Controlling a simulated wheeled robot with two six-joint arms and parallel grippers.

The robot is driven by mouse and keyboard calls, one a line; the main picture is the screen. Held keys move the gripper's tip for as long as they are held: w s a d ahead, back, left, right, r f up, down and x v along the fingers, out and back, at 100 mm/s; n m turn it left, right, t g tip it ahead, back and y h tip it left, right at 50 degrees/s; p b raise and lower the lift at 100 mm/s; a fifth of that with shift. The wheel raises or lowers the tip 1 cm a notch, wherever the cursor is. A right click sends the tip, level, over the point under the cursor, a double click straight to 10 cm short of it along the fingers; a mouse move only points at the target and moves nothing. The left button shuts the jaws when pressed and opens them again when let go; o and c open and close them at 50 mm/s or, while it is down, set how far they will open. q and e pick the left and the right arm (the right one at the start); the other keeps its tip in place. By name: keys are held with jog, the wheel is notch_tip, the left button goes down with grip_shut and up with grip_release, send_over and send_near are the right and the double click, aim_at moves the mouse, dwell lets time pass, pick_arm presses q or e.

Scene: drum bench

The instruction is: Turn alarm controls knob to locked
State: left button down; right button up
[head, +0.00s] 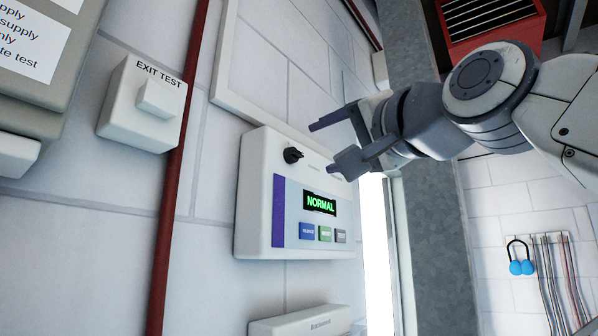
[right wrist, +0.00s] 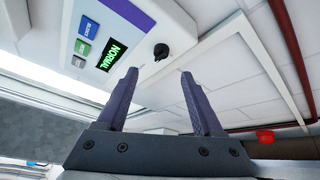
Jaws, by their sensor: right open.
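The alarm control panel (head: 256,200) is a white wall box with a purple stripe, a green "NORMAL" display (head: 320,204) and a row of small buttons. Its black knob (head: 293,155) sits near the panel's top left in the head view. The knob also shows in the right wrist view (right wrist: 161,51), beyond the fingertips and between their lines. My right gripper (head: 319,148) is open and empty, to the right of the knob and apart from it. In the right wrist view its two purple-grey fingers (right wrist: 158,72) are spread. My left gripper is in neither view.
A white "EXIT TEST" box (head: 143,104) and a red vertical pipe (head: 178,180) are left of the panel. Another white box (head: 302,322) is below it. A grey column (head: 432,210) stands to the right. The wall right around the knob is clear.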

aim_at(298, 154)
jog(key=p+x, duration=0.2)
jog(key=x, duration=0.1)
jog(key=p+x, duration=0.2)
jog(key=x, duration=0.1)
jog(key=p+x, duration=0.2)
jog(key=shift+w+a+r, duration=0.1)
jog(key=shift+w+r, duration=0.2)
jog(key=shift+r, duration=0.15)
jog(key=shift+w+a, duration=0.35)
jog(key=shift+w, duration=0.25)
jog(key=shift+f, duration=0.1)
grip_shut()
